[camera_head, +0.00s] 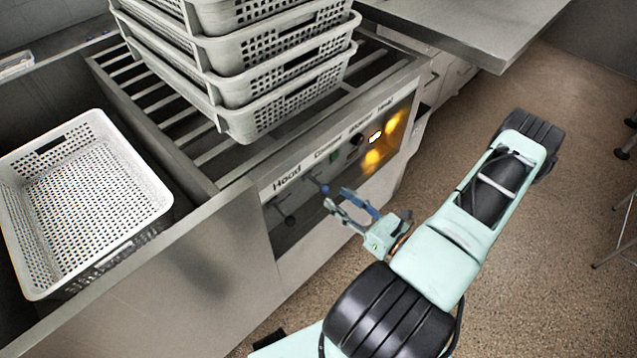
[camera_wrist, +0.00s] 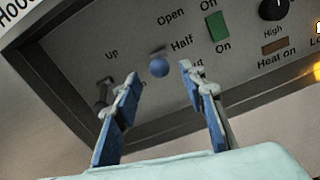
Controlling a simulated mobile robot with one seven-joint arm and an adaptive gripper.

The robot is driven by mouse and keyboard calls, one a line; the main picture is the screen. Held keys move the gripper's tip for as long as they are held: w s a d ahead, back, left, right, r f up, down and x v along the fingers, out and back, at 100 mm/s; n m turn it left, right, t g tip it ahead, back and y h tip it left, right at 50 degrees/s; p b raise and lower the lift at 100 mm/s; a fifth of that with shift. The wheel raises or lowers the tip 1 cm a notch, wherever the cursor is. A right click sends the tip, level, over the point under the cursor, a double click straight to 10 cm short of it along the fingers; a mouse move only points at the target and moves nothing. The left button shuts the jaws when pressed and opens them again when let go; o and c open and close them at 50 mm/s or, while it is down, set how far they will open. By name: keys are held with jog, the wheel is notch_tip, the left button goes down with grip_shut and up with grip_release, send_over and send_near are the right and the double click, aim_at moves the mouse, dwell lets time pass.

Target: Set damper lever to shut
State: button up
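The damper lever has a round blue knob (camera_wrist: 159,68), seen in the wrist view on the grey control panel just left of the word "Half". "Open" is printed above it; the lower label is partly hidden by my right finger, with only its last letters showing. The knob also shows in the head view (camera_head: 325,190). My gripper (camera_wrist: 160,76) is open, with one blue-padded finger on each side of the knob in the picture. No contact shows. In the head view my gripper (camera_head: 337,198) is just in front of the panel, close to the knob.
A dark hood lever (camera_wrist: 104,92) sits left of the knob, below "Up"; my left finger is close to it in the picture. A green switch (camera_wrist: 217,26) and black dial (camera_wrist: 273,9) lie right. Stacked baskets (camera_head: 245,88) stand above. Open floor lies right.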

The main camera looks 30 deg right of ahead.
aim_at(324, 188)
jog(key=x, duration=0.8)
jog(key=shift+w+a, duration=0.1)
jog(key=shift+w, duration=0.15)
grip_shut()
